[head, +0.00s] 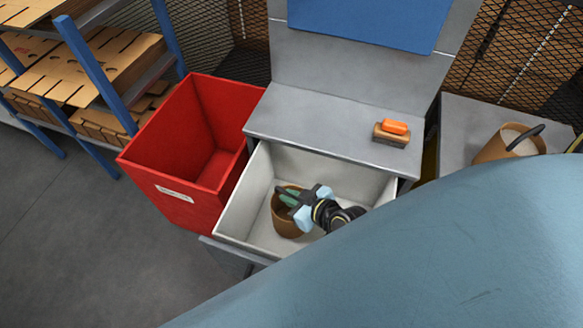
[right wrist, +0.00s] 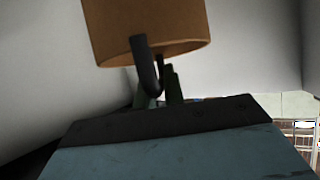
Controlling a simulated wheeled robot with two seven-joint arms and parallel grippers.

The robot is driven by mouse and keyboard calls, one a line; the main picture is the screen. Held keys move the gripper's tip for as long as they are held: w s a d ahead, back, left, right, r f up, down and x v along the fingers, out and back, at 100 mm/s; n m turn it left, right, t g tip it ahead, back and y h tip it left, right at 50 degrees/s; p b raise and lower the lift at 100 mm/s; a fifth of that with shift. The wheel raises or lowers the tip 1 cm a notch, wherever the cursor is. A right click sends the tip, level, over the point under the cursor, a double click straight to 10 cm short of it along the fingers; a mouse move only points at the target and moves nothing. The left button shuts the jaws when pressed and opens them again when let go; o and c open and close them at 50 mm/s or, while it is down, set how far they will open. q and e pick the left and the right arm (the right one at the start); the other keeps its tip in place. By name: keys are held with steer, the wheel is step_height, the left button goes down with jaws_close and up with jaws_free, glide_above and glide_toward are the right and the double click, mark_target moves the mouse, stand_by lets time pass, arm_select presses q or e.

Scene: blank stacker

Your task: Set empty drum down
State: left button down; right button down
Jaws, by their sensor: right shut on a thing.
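The brown drum (head: 287,222) is inside the open light-grey drawer (head: 232,208), near its left side; it also shows in the right wrist view (right wrist: 190,28). My right gripper (head: 288,196) reaches in from the right, its green fingers at the drum's upper edge. In the right wrist view the fingers (right wrist: 160,92) are shut at a dark curved handle (right wrist: 146,66) on the drum's side. The drum looks about upright. I cannot tell whether its base touches the drawer floor. Its inside is mostly hidden by the gripper. My left gripper is out of view.
A red bin (head: 180,195) stands left of the drawer. A grey worktop (head: 310,125) above it holds an orange-topped brush or block (head: 393,130). Another brown bucket with pale contents (head: 497,147) stands on the right table (head: 465,125). Blue shelving (head: 95,75) with cardboard is at left.

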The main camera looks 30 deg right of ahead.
step_height(320, 180, down, 2)
steer(key=shift+f+b, duration=0.25)
steer(key=shift+b, duration=0.2)
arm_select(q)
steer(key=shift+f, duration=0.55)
arm_select(e)
steer(key=shift+r, duration=0.1)
steer(key=shift+f+b, duration=0.4)
steer(key=shift+f, duration=0.25)
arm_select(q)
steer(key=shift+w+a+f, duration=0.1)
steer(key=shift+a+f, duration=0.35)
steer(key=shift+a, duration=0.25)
arm_select(e)
steer(key=c, duration=1.5)
jaws_free()
